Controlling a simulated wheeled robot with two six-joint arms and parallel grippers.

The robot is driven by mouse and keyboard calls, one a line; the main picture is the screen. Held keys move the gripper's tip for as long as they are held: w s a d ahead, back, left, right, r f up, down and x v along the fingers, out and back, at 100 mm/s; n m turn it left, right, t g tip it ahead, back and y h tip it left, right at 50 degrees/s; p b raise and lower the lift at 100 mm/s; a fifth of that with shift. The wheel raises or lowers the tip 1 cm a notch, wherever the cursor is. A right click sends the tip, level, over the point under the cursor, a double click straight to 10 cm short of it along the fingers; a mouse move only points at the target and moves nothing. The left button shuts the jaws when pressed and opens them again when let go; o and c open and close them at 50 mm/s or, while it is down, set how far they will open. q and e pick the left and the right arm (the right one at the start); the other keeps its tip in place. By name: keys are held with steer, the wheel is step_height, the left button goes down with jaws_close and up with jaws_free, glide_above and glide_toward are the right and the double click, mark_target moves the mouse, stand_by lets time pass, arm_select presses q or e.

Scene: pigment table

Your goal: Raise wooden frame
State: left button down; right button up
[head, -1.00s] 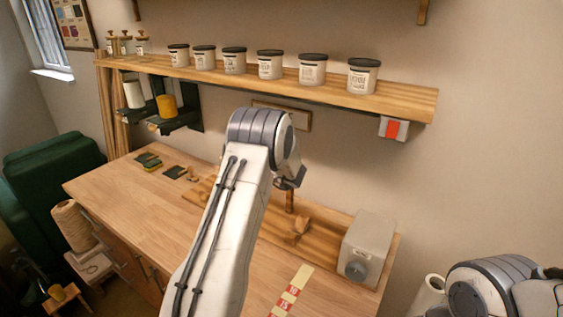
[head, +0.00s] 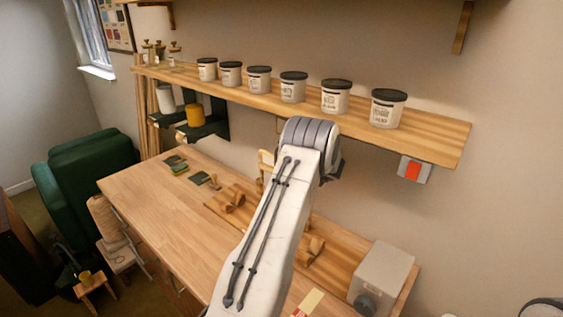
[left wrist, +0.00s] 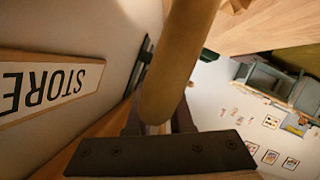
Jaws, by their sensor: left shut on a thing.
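In the left wrist view my left gripper (left wrist: 160,122) is shut on a thick, rounded wooden bar of the wooden frame (left wrist: 182,60). The bar runs up and away from the dark jaws. In the head view a small pale wooden part, apparently of the frame (head: 265,162), shows left of my left wrist, above the workbench. My forearm and wrist hide the rest of it and the left jaws there. My right gripper is out of view.
The workbench (head: 150,196) carries a board with wooden blocks (head: 313,247) and a grey box (head: 382,275). A shelf (head: 440,135) with lidded jars hangs above, close behind my wrist. A STORE sign (left wrist: 50,85) is on the wall. The bench's left part is mostly clear.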

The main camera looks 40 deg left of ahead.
arm_select(q)
steer(key=shift+w+r, duration=0.1)
steer(key=shift+w, duration=0.2)
steer(key=c, duration=0.8)
jaws_free()
steer(key=shift+w, duration=0.15)
steer(key=shift+d+b, duration=0.3)
steer(key=shift+d, duration=0.15)
steer(key=b+v, duration=0.3)
steer(key=v, duration=0.5)
steer(key=shift+s+d+r, duration=0.2)
steer(key=shift+d, duration=0.1)
steer(key=shift+s+d+r, duration=0.1)
steer(key=shift+d+r, duration=0.1)
steer(key=shift+d, duration=0.15)
